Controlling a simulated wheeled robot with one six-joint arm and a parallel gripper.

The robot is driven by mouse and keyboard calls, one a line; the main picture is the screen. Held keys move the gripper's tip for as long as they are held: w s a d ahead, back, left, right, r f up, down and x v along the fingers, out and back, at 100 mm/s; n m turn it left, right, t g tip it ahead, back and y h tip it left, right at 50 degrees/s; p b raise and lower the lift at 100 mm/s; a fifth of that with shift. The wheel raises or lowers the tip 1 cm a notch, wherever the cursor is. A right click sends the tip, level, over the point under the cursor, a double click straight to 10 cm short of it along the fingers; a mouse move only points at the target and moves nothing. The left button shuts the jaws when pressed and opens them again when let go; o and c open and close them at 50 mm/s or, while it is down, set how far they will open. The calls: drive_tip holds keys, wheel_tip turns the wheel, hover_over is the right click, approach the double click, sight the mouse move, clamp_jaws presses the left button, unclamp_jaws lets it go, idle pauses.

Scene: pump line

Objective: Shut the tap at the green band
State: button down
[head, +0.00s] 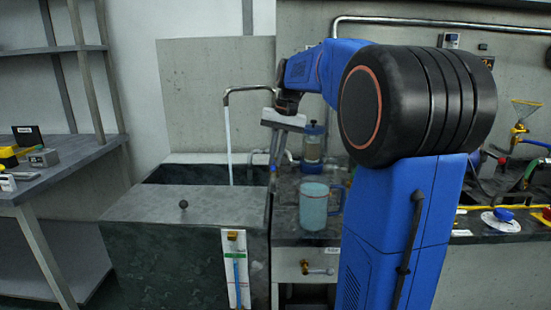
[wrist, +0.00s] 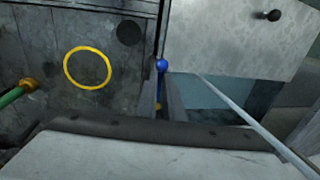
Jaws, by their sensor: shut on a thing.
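The blue tap handle (wrist: 162,66), with a round knob, stands between my gripper's fingers (wrist: 166,98) in the wrist view; the fingers are shut on it. In the head view my gripper (head: 274,150) is at the tank's right edge, and the handle is hard to make out there. A bent metal spout (head: 250,88) lets a pale water stream (head: 228,145) fall into the open grey tank (head: 185,215). The white level gauge (head: 231,272) on the tank's front has a green band (head: 235,254).
A teal mug (head: 313,207) and a glass press (head: 313,145) stand on the bench right of the tank. A brass tap (head: 318,270) sits below. In the wrist view a yellow ring (wrist: 87,48) lies left of my gripper. A shelf (head: 65,170) stands left.

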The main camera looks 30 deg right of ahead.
drive_tip(key=shift+s+a+f, duration=0.15)
drive_tip(key=shift+s+a, duration=0.05)
drive_tip(key=shift+a, duration=0.05)
idle(0.5)
drive_tip(key=shift+w+a+m+t+h, duration=0.2)
drive_tip(key=shift+w+a+m, duration=0.3)
drive_tip(key=shift+m, duration=0.95)
drive_tip(key=shift+w+a+m+t+h, duration=0.2)
drive_tip(key=shift+w+a+m, duration=0.3)
drive_tip(key=shift+m, duration=1)
drive_tip(key=shift+w+a+m+t+h, duration=0.15)
drive_tip(key=shift+w+a+m, duration=0.35)
drive_tip(key=shift+m, duration=0.95)
drive_tip(key=shift+w+d, duration=0.1)
drive_tip(key=shift+w, duration=0.05)
drive_tip(key=c, duration=1.9)
unclamp_jaws()
drive_tip(key=shift+a, duration=0.2)
drive_tip(key=shift+o, duration=0.2)
drive_tip(key=shift+d, duration=0.1)
